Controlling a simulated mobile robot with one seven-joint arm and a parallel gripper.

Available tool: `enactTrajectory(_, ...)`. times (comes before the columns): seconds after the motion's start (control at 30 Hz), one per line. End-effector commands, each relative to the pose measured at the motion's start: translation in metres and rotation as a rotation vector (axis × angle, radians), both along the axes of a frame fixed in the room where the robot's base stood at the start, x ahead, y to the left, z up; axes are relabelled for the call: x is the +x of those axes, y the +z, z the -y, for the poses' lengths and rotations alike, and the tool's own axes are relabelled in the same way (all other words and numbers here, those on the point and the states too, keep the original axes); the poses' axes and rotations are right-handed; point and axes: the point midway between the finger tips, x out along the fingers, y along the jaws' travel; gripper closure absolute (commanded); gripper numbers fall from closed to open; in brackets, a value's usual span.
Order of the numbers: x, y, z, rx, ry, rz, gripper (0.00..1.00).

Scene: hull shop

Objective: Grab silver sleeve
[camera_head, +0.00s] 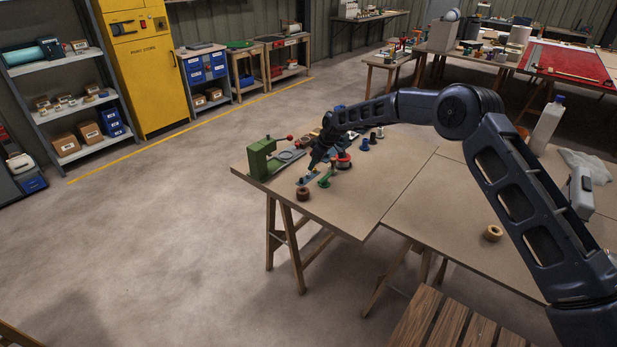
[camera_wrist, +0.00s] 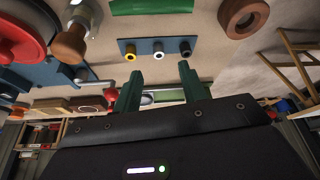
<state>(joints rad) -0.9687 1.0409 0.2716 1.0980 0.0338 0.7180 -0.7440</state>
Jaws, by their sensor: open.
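The silver sleeve (camera_wrist: 158,51) is the middle one of three small sleeves on a blue plate (camera_wrist: 145,46) in the wrist view. A yellow sleeve (camera_wrist: 130,53) is at its left and a black sleeve (camera_wrist: 185,48) at its right. My gripper (camera_wrist: 159,68) is open and empty. Its two green fingers point toward the plate, and the silver sleeve shows between and just beyond their tips in the picture. The depth gap is hard to judge. In the head view my gripper (camera_head: 316,164) is low over the table's left part; the silver sleeve is too small to tell there.
On the table (camera_head: 370,205), a brown ring (camera_head: 303,194) lies near the plate, also in the wrist view (camera_wrist: 246,17). A green machine (camera_head: 262,158) stands left of my gripper. A red round thing (camera_wrist: 18,40) and a wooden knob (camera_wrist: 70,45) are close left in the wrist view.

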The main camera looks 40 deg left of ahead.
Motion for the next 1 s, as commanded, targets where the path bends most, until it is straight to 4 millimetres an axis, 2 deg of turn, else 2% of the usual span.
enactTrajectory(0.1, -0.001, -0.012, -0.004, -0.001, 0.000, 0.000, 0.58)
enactTrajectory(0.37, -0.002, -0.028, -0.012, -0.001, 0.000, -0.001, 0.58)
enactTrajectory(0.6, -0.003, -0.057, -0.024, -0.002, 0.001, 0.000, 0.58)
enactTrajectory(0.9, -0.004, -0.061, -0.026, -0.001, 0.001, 0.001, 0.58)
enactTrajectory(1.0, -0.004, -0.061, -0.026, -0.001, 0.000, 0.000, 0.78)
